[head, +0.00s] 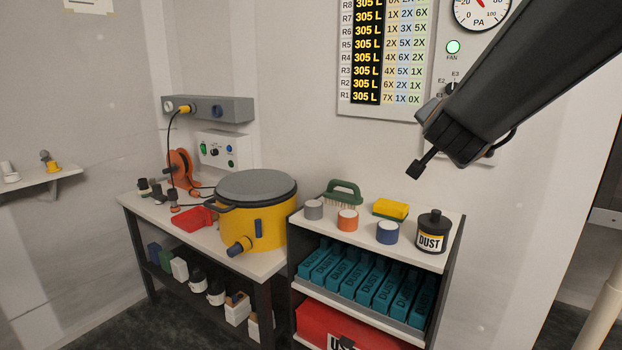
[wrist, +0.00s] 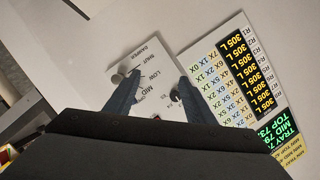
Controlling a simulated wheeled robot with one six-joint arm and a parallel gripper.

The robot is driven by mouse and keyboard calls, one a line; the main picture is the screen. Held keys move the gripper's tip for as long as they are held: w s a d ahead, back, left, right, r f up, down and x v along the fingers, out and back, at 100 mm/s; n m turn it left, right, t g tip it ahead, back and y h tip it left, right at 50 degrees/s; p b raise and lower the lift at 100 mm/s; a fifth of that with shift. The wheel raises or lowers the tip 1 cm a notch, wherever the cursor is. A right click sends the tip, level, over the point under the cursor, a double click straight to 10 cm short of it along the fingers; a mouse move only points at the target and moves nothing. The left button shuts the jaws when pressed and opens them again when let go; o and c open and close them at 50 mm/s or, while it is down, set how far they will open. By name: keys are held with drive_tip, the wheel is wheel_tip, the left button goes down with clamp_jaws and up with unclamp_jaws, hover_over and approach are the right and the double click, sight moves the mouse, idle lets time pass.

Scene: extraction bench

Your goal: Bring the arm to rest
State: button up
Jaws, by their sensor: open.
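My arm reaches in from the upper right of the head view. My gripper (head: 428,142) is in the air above the shelf unit, in front of the wall. In the wrist view my gripper (wrist: 159,80) has its two fingers spread apart with nothing between them. Past the fingers is a white wall panel (wrist: 150,65) lettered DAMPER, SHUT, LOW and MID. I cannot tell from these views how far the fingertips are from the panel.
A shelf unit (head: 447,262) holds a black DUST bottle (head: 433,232), a yellow sponge (head: 391,209), a green brush (head: 343,190) and coloured pots. A yellow drum (head: 262,222) stands on the bench (head: 140,209) at left. A number chart (head: 386,108) and a gauge (head: 482,10) are on the wall.

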drive_tip(key=s+a+f+n+g+y, duration=0.3)
drive_tip(key=s+a+f+n, duration=0.15)
drive_tip(key=f, duration=0.55)
drive_tip(key=s+a+f+n+g+y, duration=0.25)
drive_tip(key=s+a+f, duration=0.25)
drive_tip(key=f, duration=0.4)
drive_tip(key=s+f+n+g, duration=0.3)
drive_tip(key=s+f+g, duration=0.1)
drive_tip(key=s, duration=0.5)
drive_tip(key=s+f+n+g, duration=0.2)
drive_tip(key=s+f+g, duration=0.2)
drive_tip(key=s, duration=0.5)
wheel_tip(320, 180, down, 3)
drive_tip(key=shift+s+d+r+n+g, duration=0.1)
drive_tip(key=shift+s+d+n+g, duration=0.05)
drive_tip(key=shift+s+n+g, duration=0.2)
idle(0.9)
